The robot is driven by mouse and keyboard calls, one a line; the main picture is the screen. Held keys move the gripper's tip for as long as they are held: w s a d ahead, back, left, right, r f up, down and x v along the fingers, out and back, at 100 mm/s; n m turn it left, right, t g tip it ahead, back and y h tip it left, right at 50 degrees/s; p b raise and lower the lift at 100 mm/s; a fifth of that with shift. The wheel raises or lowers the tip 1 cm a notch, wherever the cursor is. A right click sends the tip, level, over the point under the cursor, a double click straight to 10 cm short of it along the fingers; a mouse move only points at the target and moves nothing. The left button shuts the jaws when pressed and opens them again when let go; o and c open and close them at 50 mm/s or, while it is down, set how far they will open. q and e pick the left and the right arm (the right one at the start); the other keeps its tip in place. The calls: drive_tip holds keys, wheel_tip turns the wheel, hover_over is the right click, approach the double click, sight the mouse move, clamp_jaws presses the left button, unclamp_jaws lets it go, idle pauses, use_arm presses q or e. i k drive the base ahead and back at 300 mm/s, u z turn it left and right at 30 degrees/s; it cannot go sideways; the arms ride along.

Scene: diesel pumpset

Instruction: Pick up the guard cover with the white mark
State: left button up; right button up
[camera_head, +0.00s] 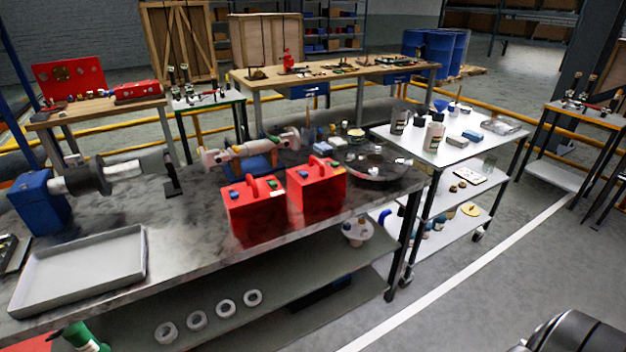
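Two red box-shaped covers, each with a red arched handle on top, stand side by side near the front edge of the dark workbench (190,252). The left red cover (256,215) is nearer. The right red cover (318,190) stands just behind it to the right. Small coloured patches show on both tops, with blue and green among them. They are too small for me to tell which cover carries a white mark.
A grey tray (82,268) and a blue vise-like machine (40,203) occupy the bench's left. A round metal dish (375,166) is at its right. White rings (197,319) lie on the lower shelf. A white cart (450,150) with bottles stands beyond.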

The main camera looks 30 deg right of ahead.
sight(253, 194)
drive_tip(key=z, duration=2.5)
drive_tip(key=i, duration=2.3)
drive_tip(key=u, duration=2.45)
